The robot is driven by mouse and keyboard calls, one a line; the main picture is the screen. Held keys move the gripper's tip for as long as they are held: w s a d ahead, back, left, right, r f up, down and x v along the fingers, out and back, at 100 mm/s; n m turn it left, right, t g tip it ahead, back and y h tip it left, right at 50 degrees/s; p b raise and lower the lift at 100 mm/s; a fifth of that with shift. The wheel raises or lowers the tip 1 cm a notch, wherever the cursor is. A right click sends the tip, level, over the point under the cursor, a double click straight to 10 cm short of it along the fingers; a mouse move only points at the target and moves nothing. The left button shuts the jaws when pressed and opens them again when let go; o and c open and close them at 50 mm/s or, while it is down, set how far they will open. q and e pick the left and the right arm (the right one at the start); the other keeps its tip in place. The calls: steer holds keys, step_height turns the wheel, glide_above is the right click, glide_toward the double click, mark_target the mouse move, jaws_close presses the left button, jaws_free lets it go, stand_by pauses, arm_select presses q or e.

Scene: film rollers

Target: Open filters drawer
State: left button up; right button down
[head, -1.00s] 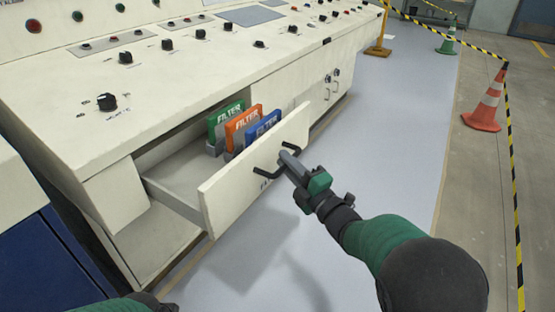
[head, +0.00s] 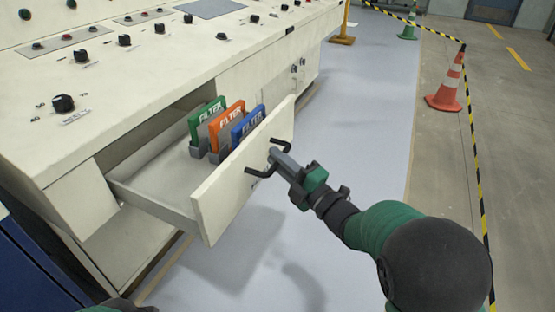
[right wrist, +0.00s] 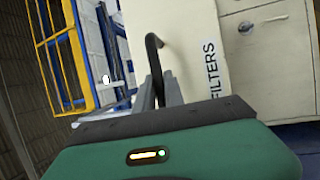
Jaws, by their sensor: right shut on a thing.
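The filters drawer (head: 208,205) is pulled out of the white console, with its front panel well clear of the cabinet. Green (head: 207,118), orange (head: 228,125) and blue (head: 247,126) filters stand upright inside it. My right gripper (head: 276,156) is shut on the drawer's black handle (head: 254,165), near its right end. In the right wrist view the handle (right wrist: 154,52) passes between the fingers (right wrist: 158,92), beside the FILTERS label (right wrist: 211,78). My left gripper is not clearly visible; only a bit of that arm shows at the bottom left.
The console top (head: 130,85) with knobs and buttons overhangs the drawer. A closed cabinet with small handles (head: 295,70) is farther right. A traffic cone (head: 446,88) and striped tape (head: 477,165) stand off to the right. The floor before the drawer is clear.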

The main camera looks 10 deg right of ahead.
steer(key=c, duration=1.5)
jaws_free()
steer(key=shift+f, duration=0.4)
steer(key=shift+o, duration=0.3)
steer(key=shift+r, duration=0.15)
steer(key=p+v, duration=1)
steer(key=v, duration=0.6)
steer(key=shift+s+d, duration=0.2)
steer(key=shift+s, duration=0.15)
